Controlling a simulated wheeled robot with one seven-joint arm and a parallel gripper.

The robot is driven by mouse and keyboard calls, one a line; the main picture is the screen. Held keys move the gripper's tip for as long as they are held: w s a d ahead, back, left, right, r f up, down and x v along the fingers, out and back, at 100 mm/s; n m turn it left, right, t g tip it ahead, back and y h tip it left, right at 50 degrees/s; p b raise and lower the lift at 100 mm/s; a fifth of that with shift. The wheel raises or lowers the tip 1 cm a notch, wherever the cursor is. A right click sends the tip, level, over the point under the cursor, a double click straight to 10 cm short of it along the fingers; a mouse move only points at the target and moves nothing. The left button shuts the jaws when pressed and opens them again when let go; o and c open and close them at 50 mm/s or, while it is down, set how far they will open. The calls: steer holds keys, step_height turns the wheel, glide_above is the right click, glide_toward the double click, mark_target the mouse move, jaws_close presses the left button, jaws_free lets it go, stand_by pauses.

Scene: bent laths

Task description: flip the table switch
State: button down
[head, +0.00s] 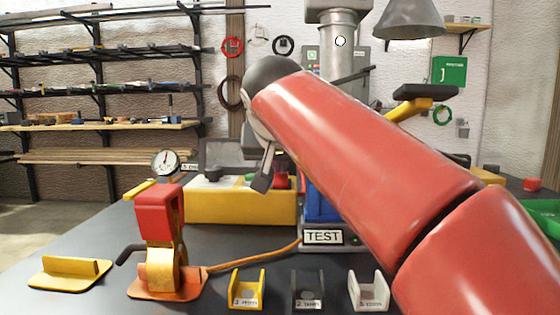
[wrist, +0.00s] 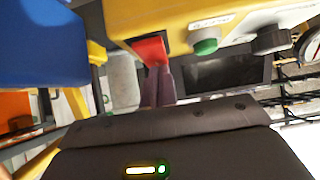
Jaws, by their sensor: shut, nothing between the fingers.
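A yellow control box (head: 240,207) stands on the dark table, left of the TEST sign. In the wrist view the box (wrist: 180,18) carries a red switch-like part (wrist: 150,49), a green button (wrist: 206,46) and a black knob (wrist: 268,40). The red part also shows in the head view (head: 281,181). My gripper (head: 261,183) points down over the box, just left of the red part. In the wrist view its shut, empty fingers (wrist: 159,70) reach up to the red part's edge. I cannot tell whether they touch it.
A red-and-orange clamp device (head: 160,215) with a dial gauge (head: 165,162) stands to the left. Yellow (head: 247,291), black (head: 307,292) and white (head: 368,292) holders line the front. A blue body (head: 320,207) stands right of the box.

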steer(key=shift+w+r+p, duration=0.1)
steer(key=shift+r+p, duration=0.1)
steer(key=shift+p, duration=0.45)
steer(key=shift+f+b, duration=0.3)
steer(key=shift+b, duration=0.05)
steer(key=shift+s+f+b, duration=0.2)
steer(key=shift+s+b, duration=0.2)
steer(key=shift+s, duration=0.45)
